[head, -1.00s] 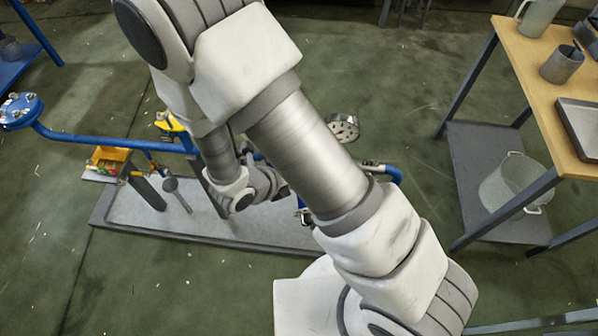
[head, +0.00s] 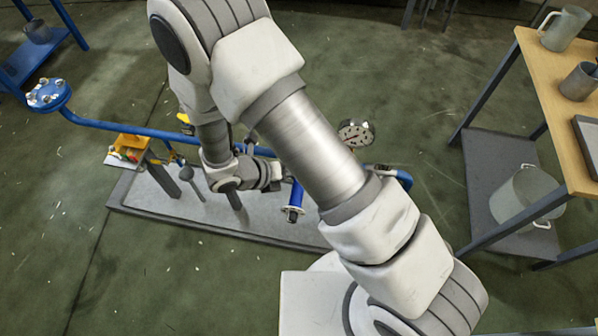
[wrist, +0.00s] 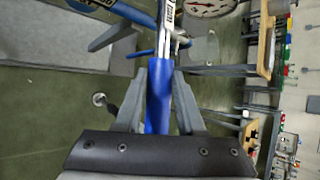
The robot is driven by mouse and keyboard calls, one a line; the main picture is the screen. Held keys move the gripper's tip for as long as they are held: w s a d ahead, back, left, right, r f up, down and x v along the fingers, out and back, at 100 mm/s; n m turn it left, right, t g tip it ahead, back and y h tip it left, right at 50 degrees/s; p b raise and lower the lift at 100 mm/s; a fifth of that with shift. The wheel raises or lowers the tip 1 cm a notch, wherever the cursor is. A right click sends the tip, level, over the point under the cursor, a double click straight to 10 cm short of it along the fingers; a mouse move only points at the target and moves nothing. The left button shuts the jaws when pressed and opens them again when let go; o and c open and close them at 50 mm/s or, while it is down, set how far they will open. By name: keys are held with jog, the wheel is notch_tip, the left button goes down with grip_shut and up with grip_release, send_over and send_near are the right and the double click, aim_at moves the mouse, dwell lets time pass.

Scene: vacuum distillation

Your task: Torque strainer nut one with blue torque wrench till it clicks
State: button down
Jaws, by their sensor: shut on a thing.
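In the wrist view, my gripper (wrist: 160,80) is shut on the blue handle of the torque wrench (wrist: 158,108). The wrench's metal shaft runs away from the fingers toward the top edge, and its head is out of view. In the head view, my gripper (head: 272,176) is over the grey skid, partly hidden by my arm. A short blue piece with a flanged end (head: 293,208) shows between my gripper and my forearm; I cannot tell whether it belongs to the strainer. Strainer nut one cannot be made out, nor whether the wrench touches it.
A blue pipe (head: 115,127) with a bolted flange (head: 48,94) runs along the grey skid (head: 170,212). A round gauge (head: 355,134) stands behind my forearm. A wooden-topped table (head: 545,75) with a pot (head: 525,200) below is at the right. The floor at the front left is clear.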

jog(key=shift+w+a+r+m+g+h+p, duration=0.1)
jog(key=shift+w+a+m+g+h+p, duration=0.25)
jog(key=shift+a, duration=0.35)
jog(key=shift+w+a+m+g+h+p, duration=0.1)
jog(key=shift+a+m+g, duration=0.25)
jog(key=shift+a+m, duration=0.3)
jog(key=shift+w+a, duration=0.1)
jog(key=shift+a, duration=0.1)
jog(key=shift+d, duration=0.15)
jog(key=shift+d, duration=0.25)
jog(key=shift+r, duration=0.1)
